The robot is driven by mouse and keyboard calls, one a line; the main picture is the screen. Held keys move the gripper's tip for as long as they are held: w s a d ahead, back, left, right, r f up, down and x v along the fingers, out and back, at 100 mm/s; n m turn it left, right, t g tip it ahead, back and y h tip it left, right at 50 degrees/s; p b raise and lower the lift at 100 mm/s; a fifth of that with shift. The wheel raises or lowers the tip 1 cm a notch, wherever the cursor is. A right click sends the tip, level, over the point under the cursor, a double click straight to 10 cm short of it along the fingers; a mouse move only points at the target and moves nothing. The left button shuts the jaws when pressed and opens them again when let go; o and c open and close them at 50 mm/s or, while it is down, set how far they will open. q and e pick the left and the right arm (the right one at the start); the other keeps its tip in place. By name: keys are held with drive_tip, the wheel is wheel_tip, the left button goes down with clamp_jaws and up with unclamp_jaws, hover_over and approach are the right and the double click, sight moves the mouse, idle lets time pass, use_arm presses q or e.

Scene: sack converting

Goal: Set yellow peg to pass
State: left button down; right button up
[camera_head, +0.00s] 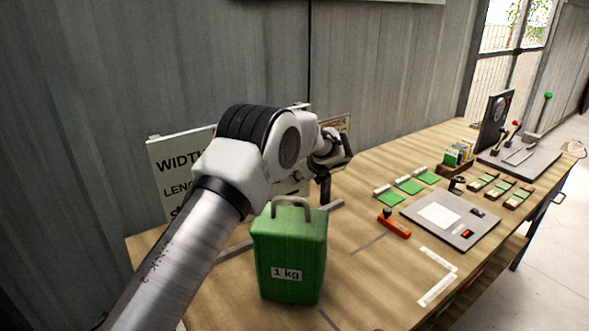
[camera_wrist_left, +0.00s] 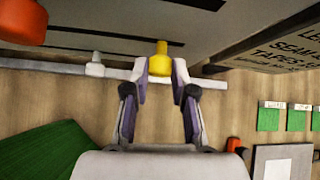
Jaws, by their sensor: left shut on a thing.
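The yellow peg (camera_wrist_left: 160,58) shows in the left wrist view at the grey bar (camera_wrist_left: 50,67) along the foot of the boards. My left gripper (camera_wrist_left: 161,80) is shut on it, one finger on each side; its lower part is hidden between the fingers. A white peg (camera_wrist_left: 95,66) stands on the bar to the left. In the head view my left gripper (camera_head: 326,180) reaches down near the boards, and the arm hides the yellow peg and much of the bar (camera_head: 335,206). My right gripper is out of view.
A green 1 kg weight (camera_head: 288,250) stands close to my left arm. Text boards (camera_head: 168,160) stand behind the bar. Green swatches (camera_head: 409,186), a grey scale (camera_head: 480,232) and an orange tool (camera_head: 394,225) lie to the right.

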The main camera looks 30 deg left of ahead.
use_arm(q)
drive_tip(key=shift+r, duration=0.1)
drive_tip(key=c, duration=0.9)
unclamp_jaws()
drive_tip(key=shift+w, duration=0.2)
drive_tip(key=shift+c, duration=0.2)
drive_tip(key=v, duration=1.1)
drive_tip(key=shift+s+d+r, duration=0.2)
drive_tip(key=shift+d, duration=0.05)
